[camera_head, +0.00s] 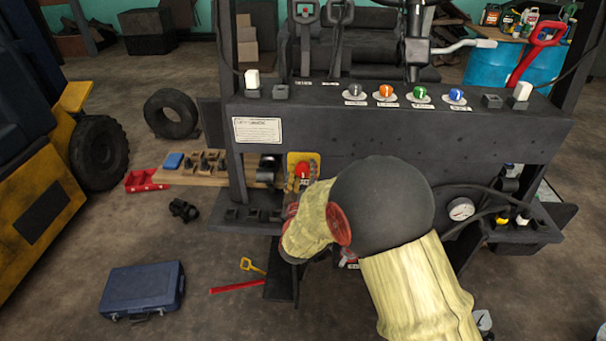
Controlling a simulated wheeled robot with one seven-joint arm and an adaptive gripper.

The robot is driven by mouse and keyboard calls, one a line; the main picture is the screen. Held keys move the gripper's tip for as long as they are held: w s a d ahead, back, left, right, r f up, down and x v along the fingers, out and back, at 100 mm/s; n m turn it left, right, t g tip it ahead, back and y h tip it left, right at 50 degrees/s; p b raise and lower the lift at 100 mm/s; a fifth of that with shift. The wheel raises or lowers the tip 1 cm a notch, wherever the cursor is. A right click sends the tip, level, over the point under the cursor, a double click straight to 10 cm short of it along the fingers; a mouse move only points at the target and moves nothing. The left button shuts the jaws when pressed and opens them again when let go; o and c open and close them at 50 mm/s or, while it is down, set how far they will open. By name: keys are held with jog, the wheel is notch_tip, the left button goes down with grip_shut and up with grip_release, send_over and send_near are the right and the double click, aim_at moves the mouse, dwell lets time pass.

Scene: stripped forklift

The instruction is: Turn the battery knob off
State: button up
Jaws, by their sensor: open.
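The battery knob (302,169) is red and sits on a yellow plate (293,157) at the lower left of the dark forklift panel. My arm, in a pale cover, reaches in from the lower right. My gripper (301,178) is open, with its dark fingers at the near side of the knob, one to each side. Whether the fingers touch the knob cannot be told. The lower part of the knob and plate is partly hidden by my gripper.
The panel top carries grey, orange (385,91), green and blue knobs. A gauge (460,209) and hoses are right of my arm. A wooden board (205,177) with small parts lies at left. A blue case (143,289) is on the floor, which is mostly clear around it.

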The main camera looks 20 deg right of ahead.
jog(key=shift+s, duration=0.1)
jog(key=v, duration=1.2)
dwell(0.4)
